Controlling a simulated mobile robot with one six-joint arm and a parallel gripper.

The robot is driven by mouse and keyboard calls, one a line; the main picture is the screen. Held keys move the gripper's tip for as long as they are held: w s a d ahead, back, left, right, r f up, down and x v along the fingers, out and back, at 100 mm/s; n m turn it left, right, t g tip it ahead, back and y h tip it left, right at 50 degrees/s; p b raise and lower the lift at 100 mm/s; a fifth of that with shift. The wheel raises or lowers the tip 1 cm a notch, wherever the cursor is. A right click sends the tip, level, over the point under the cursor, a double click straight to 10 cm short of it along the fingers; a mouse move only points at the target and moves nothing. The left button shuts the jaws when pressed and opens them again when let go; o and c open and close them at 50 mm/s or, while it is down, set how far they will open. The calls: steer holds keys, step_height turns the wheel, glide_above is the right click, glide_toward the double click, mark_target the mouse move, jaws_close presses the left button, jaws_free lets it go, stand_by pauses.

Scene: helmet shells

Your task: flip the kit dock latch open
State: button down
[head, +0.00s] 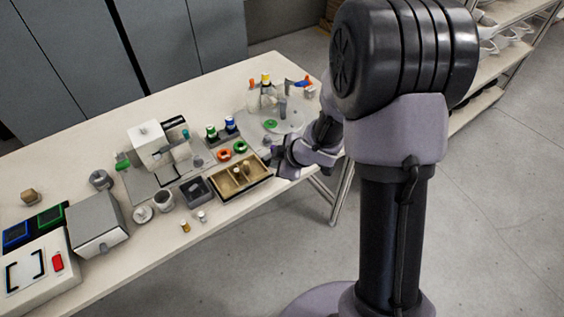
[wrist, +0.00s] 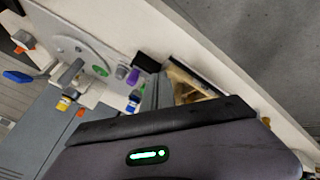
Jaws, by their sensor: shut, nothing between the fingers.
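No part is clearly recognisable as the kit dock latch. A white flat box (head: 33,287) at the table's front left carries black corner brackets and a red piece (head: 57,262); I cannot tell whether this is the dock and its latch. My gripper (head: 276,163) is shut and empty, low over the table's front edge, just right of a wooden divided tray (head: 226,194). It is far to the right of the white box. In the wrist view my gripper's dark body fills the foreground, and its grey fingers (wrist: 158,92) point towards the tray (wrist: 184,84).
A grey box (head: 98,224), a small dark bin (head: 196,191) and a white machine (head: 150,143) stand along the table (head: 75,158). Orange and green rings (head: 240,146) lie behind the tray. A round grey plate (head: 290,118) with bottles is at the far right. Floor in front is clear.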

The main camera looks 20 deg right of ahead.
steer(key=p+v, duration=0.5)
steer(key=v, duration=0.5)
steer(key=shift+w+d, duration=0.1)
steer(key=s+d+r+m+h, duration=0.2)
steer(key=r+m, duration=0.2)
steer(key=r, duration=0.3)
steer(key=s+d+r+m+h, duration=0.2)
steer(key=r+m+h, duration=0.1)
steer(key=r+m, duration=0.25)
steer(key=s+a+r+m+y, duration=0.1)
steer(key=s+a+r+m, duration=0.1)
steer(key=s+a, duration=0.2)
steer(key=s+a+r+m+y, duration=0.2)
steer(key=s+a+m, duration=0.1)
steer(key=s, duration=0.4)
steer(key=s+a+r+m+g+y, duration=0.1)
steer(key=s+a+r+m, duration=0.1)
steer(key=s+a, duration=0.3)
steer(key=shift+s+r+m, duration=0.15)
steer(key=shift+r+m, duration=0.25)
steer(key=shift+m, duration=0.05)
